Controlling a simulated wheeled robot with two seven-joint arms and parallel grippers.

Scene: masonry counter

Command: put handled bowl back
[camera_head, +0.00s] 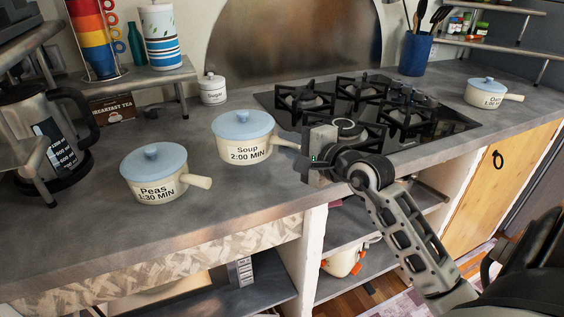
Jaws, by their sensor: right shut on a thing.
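A cream handled bowl with a light blue lid, labelled "Soup 2:00 MIN" (241,147), sits on the grey counter left of the stove. My right gripper (306,150) is shut on its handle, which points right; the fingertips partly hide the handle's end. A second handled bowl, labelled "Peas 1:30 MIN" (153,180), stands nearer the front left, its handle pointing right. A third handled bowl, labelled "Oats" (487,93), stands right of the stove. My left gripper is not in view.
A black gas stove (345,105) lies behind my right gripper. A sugar jar (213,89), a tea box (112,108) and a shelf with a tumbler (162,40) stand at the back. A dark press pot (45,135) is at left. Open shelves lie below the counter.

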